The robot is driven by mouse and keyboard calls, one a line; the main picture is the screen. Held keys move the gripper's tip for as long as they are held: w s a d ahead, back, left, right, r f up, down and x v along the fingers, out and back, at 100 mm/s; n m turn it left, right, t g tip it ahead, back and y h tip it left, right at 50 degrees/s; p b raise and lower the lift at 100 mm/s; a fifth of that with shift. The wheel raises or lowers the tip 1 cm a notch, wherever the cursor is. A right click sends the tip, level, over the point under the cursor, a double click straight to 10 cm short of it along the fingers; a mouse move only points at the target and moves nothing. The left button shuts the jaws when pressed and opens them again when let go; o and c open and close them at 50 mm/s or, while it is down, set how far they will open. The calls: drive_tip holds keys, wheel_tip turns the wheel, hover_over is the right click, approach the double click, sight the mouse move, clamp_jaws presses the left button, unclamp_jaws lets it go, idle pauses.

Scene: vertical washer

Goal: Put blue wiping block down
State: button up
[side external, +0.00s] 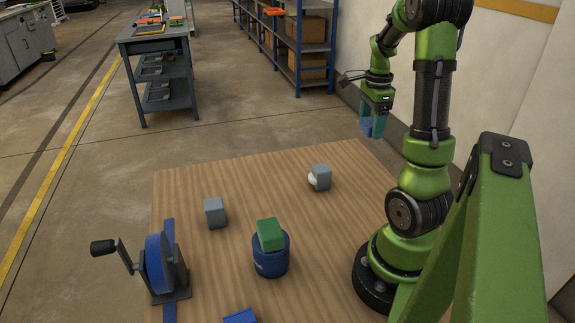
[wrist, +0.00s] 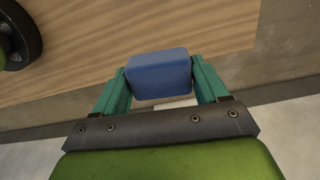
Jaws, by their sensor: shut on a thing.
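The blue wiping block (wrist: 158,75) is held between the two teal fingers of my gripper (side external: 373,120) in the wrist view. In the side external view the blue block (side external: 368,127) shows below the fingers. My gripper is raised above the far right part of the wooden table (side external: 235,185), and block and table are apart. In the wrist view the table's edge runs behind the block. The block's underside is hidden.
A green block (side external: 270,231) sits on a blue drum (side external: 270,258). Grey blocks stand at left (side external: 215,213) and far right (side external: 322,176), the latter beside a white round thing (side external: 312,181). A blue crank wheel (side external: 160,262) stands front left. The table's far left is clear.

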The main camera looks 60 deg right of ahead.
drive_tip(key=w+a+n, duration=1)
drive_tip(key=w+a, duration=1.2)
drive_tip(key=a, duration=0.2)
wheel_tip(320, 180, down, 10)
drive_tip(key=shift+r, duration=0.1)
hover_over(217, 179)
drive_tip(key=shift+s+f, duration=0.25)
drive_tip(key=shift+f, duration=0.6)
drive_tip(key=shift+w+d+f, duration=0.1)
drive_tip(key=shift+w+f, duration=0.15)
drive_tip(key=shift+f, duration=1.5)
drive_tip(key=shift+f, duration=0.1)
